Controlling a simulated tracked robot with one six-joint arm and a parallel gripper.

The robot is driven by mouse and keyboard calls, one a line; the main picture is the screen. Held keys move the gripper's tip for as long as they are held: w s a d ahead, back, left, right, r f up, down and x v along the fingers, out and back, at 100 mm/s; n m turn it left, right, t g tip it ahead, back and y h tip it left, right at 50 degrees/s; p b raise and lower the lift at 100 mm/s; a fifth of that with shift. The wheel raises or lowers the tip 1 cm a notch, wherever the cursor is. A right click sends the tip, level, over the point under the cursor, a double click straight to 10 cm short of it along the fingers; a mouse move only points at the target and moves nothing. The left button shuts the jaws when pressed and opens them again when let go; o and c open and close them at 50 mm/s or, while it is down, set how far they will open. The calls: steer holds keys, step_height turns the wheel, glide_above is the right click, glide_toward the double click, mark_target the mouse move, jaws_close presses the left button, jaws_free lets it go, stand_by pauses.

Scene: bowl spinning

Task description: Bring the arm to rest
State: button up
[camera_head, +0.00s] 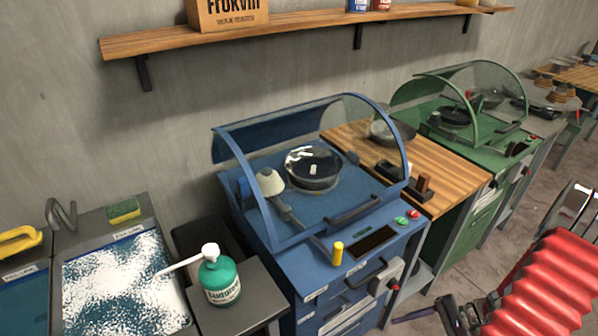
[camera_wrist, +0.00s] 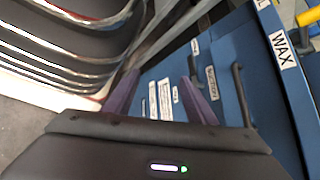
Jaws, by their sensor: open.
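My gripper (camera_head: 425,312) is at the lower right of the head view, in front of the blue machine (camera_head: 325,270) and apart from it. In the wrist view my gripper (camera_wrist: 162,80) has its two dark purple fingers spread, with nothing seen between them. Beyond the fingers, the wrist view shows the blue machine's labelled front (camera_wrist: 225,65). In the head view my arm, with its red ribbed cover, comes in from the right edge and is cut off by the picture's border.
The blue machine has a clear curved hood (camera_head: 365,120) over a bowl (camera_head: 313,168). A green bottle (camera_head: 219,280) stands on a small table at the left. A wooden bench (camera_head: 440,165) and a green machine (camera_head: 480,120) stand to the right. Open floor shows at the lower right.

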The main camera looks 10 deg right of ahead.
steer(key=w+a+r+n+g+h, duration=0.15)
steer(key=a+r+n+h, duration=0.3)
steer(key=r, duration=0.65)
steer(key=w+a+r+n+g+h, duration=0.1)
steer(key=a+r+n+g+h, duration=0.25)
steer(key=r, duration=0.75)
steer(key=s+a+r+n+t+h, duration=0.1)
steer(key=a+r+n+t, duration=0.4)
steer(key=a+r, duration=0.9)
steer(key=shift+a+r+n+t+h, duration=0.2)
steer(key=shift+n+t+h, duration=0.2)
steer(key=shift+t+h, duration=0.6)
steer(key=shift+s, duration=0.1)
